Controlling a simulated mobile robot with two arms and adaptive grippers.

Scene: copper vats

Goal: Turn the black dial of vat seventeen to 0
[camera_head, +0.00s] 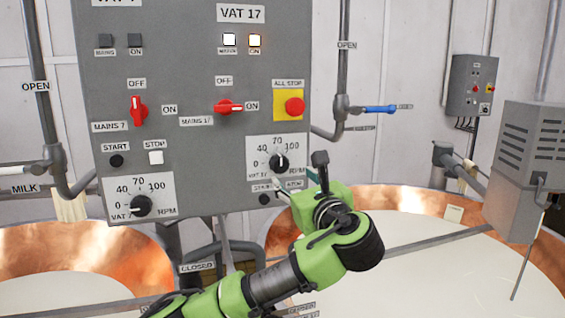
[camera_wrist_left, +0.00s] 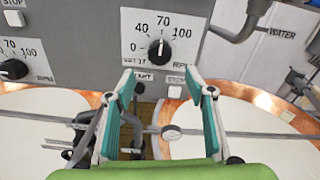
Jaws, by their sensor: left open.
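The black dial of vat seventeen (camera_head: 279,163) sits on a white scale plate on the lower right of the grey panel. It also shows in the left wrist view (camera_wrist_left: 158,51), upper middle, with its white pointer up, near 70. The 0 mark is on the dial's left. My left gripper (camera_head: 294,180) is in front of the panel, just below the dial. In the left wrist view its two teal fingers (camera_wrist_left: 160,76) are spread wide with nothing between them, apart from the dial. The START and STOP buttons below the dial are partly hidden. My right gripper is not in view.
The similar vat 7 dial (camera_head: 141,206) is at the panel's lower left. The red mains 17 switch (camera_head: 228,107) points to ON. A red all-stop button (camera_head: 295,106) is above the vat 17 dial. Copper vats (camera_head: 400,200) stand below.

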